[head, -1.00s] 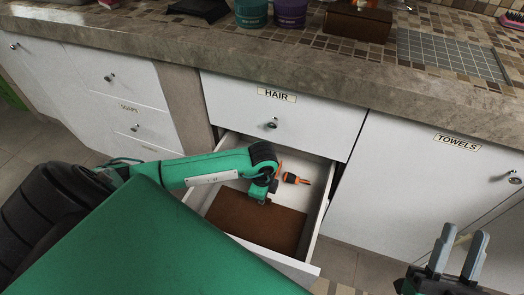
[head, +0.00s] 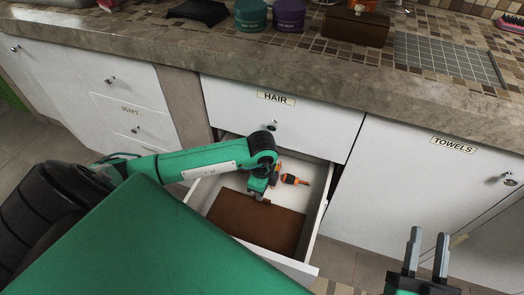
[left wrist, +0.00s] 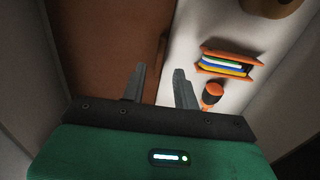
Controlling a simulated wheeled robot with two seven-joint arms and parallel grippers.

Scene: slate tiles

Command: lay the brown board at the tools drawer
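The brown board (head: 255,222) lies flat inside an open white drawer (head: 313,215) below the drawer labelled HAIR. No label on the open drawer's front can be read in the head view. The board also shows in the left wrist view (left wrist: 95,45), filling the left side. My left gripper (left wrist: 159,85) is over the drawer at the board's edge, its fingers apart. One finger appears over the board and the other over the white drawer floor. In the head view its fingertips are hard to make out. My right gripper (head: 428,250) is open and empty at the lower right.
An orange holder with coloured items (left wrist: 226,64) and an orange-and-black tool (left wrist: 212,95) lie beside the board in the drawer. The countertop (head: 330,65) above holds tubs, a brown box (head: 356,25) and a grey grid mat (head: 448,58). The TOWELS door (head: 425,190) is shut.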

